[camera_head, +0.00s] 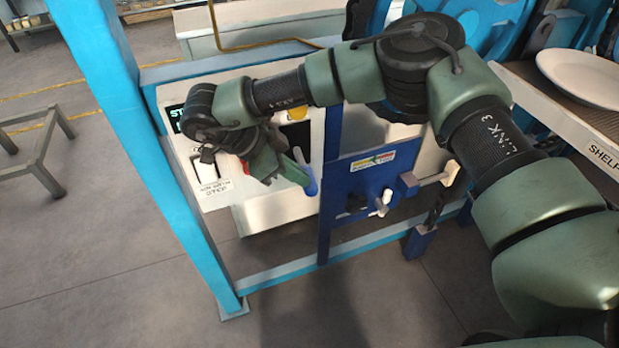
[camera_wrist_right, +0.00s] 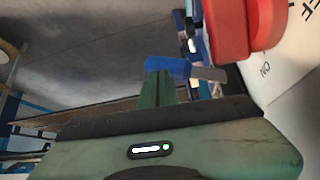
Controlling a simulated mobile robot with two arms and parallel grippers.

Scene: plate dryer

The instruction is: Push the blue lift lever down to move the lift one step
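The lift lever has a blue handle (camera_head: 311,187) on a pale shaft and sticks out beside the pale control panel in the head view. In the right wrist view the blue handle (camera_wrist_right: 168,67) lies just beyond my fingertips, with its grey shaft running right. My right gripper (camera_head: 302,178) reaches in from the right and is close beside the handle. In the wrist view its two green fingers (camera_wrist_right: 158,84) are together with nothing visible between them. The fingertips overlap the handle's edge in the picture; I cannot tell whether they touch it. My left gripper is not in view.
A red switch part (camera_wrist_right: 240,25) on a white panel is close to the lever. A blue panel (camera_head: 345,165) with a pale lever (camera_head: 440,176) stands to the right. A light-blue post (camera_head: 135,130) stands left. A white plate (camera_head: 585,78) lies on a shelf.

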